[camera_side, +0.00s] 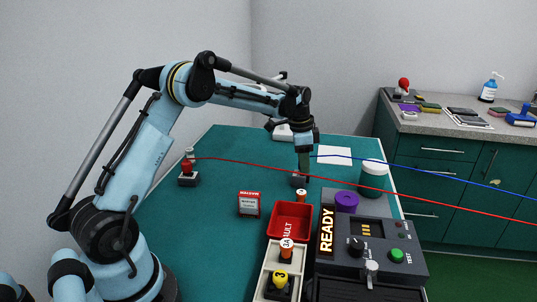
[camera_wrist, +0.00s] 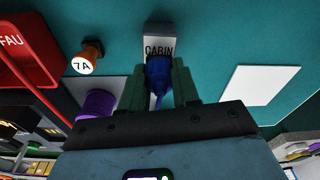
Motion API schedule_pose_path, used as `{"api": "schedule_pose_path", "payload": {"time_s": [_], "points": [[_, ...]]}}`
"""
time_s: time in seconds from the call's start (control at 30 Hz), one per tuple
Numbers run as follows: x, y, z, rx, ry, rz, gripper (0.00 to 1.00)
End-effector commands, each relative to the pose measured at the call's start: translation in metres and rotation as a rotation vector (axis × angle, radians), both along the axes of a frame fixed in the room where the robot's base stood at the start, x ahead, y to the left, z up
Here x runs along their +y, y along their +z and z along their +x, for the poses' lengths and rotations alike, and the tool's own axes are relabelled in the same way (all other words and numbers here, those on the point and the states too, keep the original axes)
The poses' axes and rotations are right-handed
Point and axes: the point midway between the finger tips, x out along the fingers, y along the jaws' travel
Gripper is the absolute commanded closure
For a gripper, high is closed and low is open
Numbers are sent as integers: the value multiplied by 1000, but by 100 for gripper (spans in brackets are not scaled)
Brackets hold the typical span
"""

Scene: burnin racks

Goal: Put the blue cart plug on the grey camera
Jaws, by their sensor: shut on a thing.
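My gripper (camera_side: 303,168) points down over the green table. In the wrist view its two dark fingers (camera_wrist: 158,82) are shut on the blue cart plug (camera_wrist: 158,72), with a blue cord hanging from it. The plug is at the near end of a small grey block labelled "CABIN" (camera_wrist: 161,32), which I take to be the grey camera. The block also shows under my gripper in the side view (camera_side: 297,179). The plug overlaps the label's lower edge; whether it is seated or only close, I cannot tell. In the side view the fingers hide the plug.
An orange-topped 7A piece (camera_wrist: 90,55) stands close by, with a red tray (camera_side: 291,221) and a purple cylinder (camera_side: 346,202) nearer. A red plug on a block (camera_side: 187,173) is at left. Red (camera_side: 420,205) and blue (camera_side: 430,172) cords cross the table. A white sheet (camera_side: 334,155) lies beyond.

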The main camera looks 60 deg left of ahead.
Motion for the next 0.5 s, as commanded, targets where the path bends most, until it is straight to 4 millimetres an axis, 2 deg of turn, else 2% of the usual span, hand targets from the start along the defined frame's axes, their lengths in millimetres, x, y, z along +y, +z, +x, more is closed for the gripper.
{"api": "schedule_pose_path", "payload": {"time_s": [0.3,0.33,0.47,0.5], "points": [[0,-3,0,0,0,0,99],[0,-3,0,0,0,0,65],[0,-3,0,0,0,0,45],[0,-3,0,0,0,0,44]]}}
